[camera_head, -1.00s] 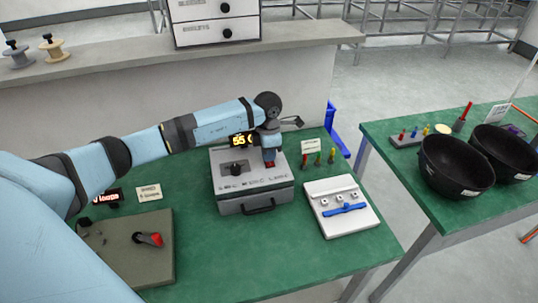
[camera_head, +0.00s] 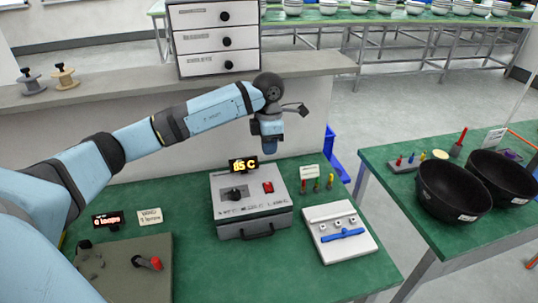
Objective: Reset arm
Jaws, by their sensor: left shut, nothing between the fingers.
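My left arm comes in from the left, and its gripper (camera_head: 269,148) hangs above the back of the grey box. The gripper points down, is shut and holds nothing. It is apart from the box. The grey box (camera_head: 254,211) has a black knob (camera_head: 235,194), a red switch (camera_head: 268,187) and a front handle. A display reading "85 C" (camera_head: 243,166) stands at its back edge. My right gripper is not in view.
A white panel with a blue bar (camera_head: 352,246) lies right of the box. A brown board with a red-tipped lever (camera_head: 125,275) lies at the front left. Small coloured pegs (camera_head: 317,184) stand behind. Black bowls (camera_head: 449,188) sit on the right table. A drawer cabinet (camera_head: 214,42) stands behind.

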